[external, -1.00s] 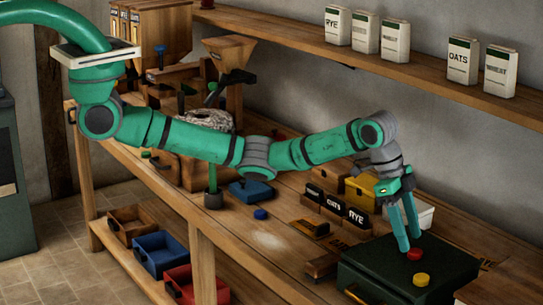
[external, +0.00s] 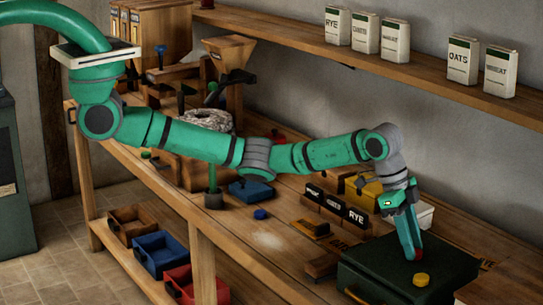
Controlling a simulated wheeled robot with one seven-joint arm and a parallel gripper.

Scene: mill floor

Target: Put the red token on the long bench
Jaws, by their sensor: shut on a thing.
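The red token (external: 418,254) is on or just above the top of a dark green box, with only a small part showing at my fingertips. My gripper (external: 412,249) points down over the box and is shut on the red token; its fingers hide most of the token. The long bench (external: 285,225) is the wooden worktop running from back left to front right, and the dark green box (external: 385,270) stands on it.
Labelled blocks (external: 335,205) stand left of the box.

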